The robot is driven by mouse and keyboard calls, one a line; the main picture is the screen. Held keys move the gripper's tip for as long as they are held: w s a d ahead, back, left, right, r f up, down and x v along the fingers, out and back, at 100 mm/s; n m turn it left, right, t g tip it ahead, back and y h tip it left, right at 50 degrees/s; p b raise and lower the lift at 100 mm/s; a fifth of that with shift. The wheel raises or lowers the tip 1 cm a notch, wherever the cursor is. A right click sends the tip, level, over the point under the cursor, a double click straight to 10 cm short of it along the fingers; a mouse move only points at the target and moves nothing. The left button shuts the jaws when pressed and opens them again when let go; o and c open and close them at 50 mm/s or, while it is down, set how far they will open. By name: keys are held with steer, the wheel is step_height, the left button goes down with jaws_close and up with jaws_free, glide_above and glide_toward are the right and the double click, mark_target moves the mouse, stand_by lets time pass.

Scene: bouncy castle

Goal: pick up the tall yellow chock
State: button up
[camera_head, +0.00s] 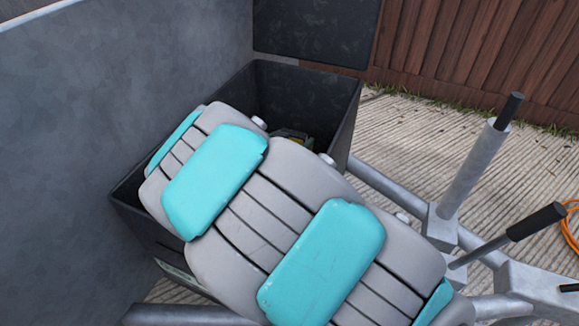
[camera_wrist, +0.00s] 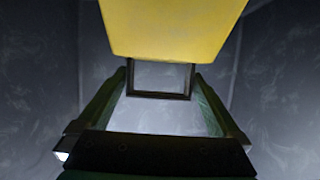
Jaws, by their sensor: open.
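The yellow chock (camera_wrist: 172,28) fills the top middle of the wrist view as a plain yellow block, narrower at its lower edge. Its upper part is cut off by the picture edge. My gripper (camera_wrist: 160,82) is open, its dark green fingers spread to the left and right below the block. A dark rectangular frame shows between the fingers, just under the yellow edge; I cannot tell what it belongs to. No grip on the chock shows. In the head view my grey and turquoise arm reaches into a dark bin (camera_head: 343,112) and hides most of its inside.
The bin's raised dark lid (camera_head: 315,30) stands behind it. A grey wall (camera_head: 70,130) is close on the left. A metal frame with upright posts (camera_head: 470,170) stands at the right, near an orange cable (camera_head: 570,232). A wooden fence (camera_head: 480,50) closes the back.

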steer(key=shift+c, duration=0.2)
jaws_close()
stand_by(0.5)
